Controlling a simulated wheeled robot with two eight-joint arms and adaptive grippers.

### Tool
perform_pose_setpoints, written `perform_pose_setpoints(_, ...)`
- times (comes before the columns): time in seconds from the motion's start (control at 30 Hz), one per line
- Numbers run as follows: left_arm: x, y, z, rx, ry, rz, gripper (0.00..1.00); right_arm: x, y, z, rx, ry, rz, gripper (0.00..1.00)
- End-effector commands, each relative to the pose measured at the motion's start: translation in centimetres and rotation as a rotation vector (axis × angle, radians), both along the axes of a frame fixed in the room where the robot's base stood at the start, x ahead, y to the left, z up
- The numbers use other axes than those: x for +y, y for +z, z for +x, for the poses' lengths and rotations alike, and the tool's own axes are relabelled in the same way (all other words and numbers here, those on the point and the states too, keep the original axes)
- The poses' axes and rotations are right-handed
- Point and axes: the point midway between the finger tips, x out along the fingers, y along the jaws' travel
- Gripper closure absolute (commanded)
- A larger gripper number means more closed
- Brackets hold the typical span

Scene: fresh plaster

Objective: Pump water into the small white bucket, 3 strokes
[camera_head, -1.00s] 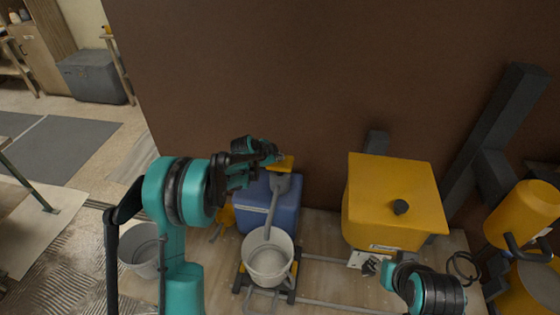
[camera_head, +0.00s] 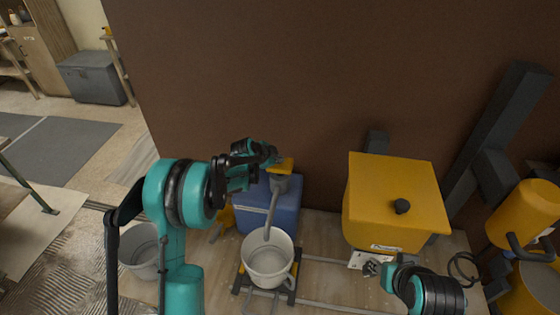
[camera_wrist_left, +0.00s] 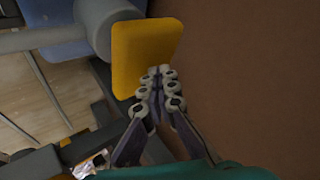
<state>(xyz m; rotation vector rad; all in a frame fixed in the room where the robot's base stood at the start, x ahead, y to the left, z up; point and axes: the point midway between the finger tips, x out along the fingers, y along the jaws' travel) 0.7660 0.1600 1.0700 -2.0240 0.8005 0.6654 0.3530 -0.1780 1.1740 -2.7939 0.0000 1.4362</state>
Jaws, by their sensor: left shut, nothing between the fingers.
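The small white bucket (camera_head: 286,275) stands upright below the pump spout (camera_head: 271,220), on a dark stand. The blue water container (camera_head: 287,218) is behind it, with the pump's yellow head (camera_head: 286,168) on top. My left gripper (camera_head: 279,159) is shut and empty, its tips at the yellow head. In the left wrist view the shut fingertips (camera_wrist_left: 156,76) overlap the edge of the yellow head (camera_wrist_left: 140,50); I cannot tell if they touch. Water level in the bucket is unclear. My right gripper (camera_head: 371,268) is low, right of the bucket, its jaw state unclear.
A yellow lidded box (camera_head: 395,195) stands to the right of the pump. Another pale bucket (camera_head: 139,252) is at the left, partly behind my left arm. A brown wall (camera_head: 330,80) rises close behind. Yellow cylindrical equipment (camera_head: 525,212) is at the far right.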

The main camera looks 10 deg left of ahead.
Motion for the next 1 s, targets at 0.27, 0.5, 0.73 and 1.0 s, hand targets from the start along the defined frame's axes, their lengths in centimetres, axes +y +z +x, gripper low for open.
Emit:
perform_pose_setpoints(0.27, 0.0, -0.4, 0.0, 0.001, 0.000, 0.001, 1.00, 0.0, -0.3, 0.0, 0.000, 0.000, 0.000, 0.60)
perform_pose_setpoints(0.5, 0.0, -0.7, 0.0, 0.001, 0.000, 0.001, 1.00, 0.0, -0.6, 0.0, 0.000, 0.000, 0.000, 0.60)
perform_pose_setpoints(0.73, 0.0, -1.0, 0.0, 0.001, 0.000, 0.001, 1.00, 0.0, -0.8, 0.0, 0.000, 0.000, 0.000, 0.60)
perform_pose_setpoints(1.0, 0.0, -1.4, 0.0, 0.001, -0.001, 0.001, 1.00, 0.0, -1.1, 0.0, 0.000, 0.000, 0.000, 0.60)
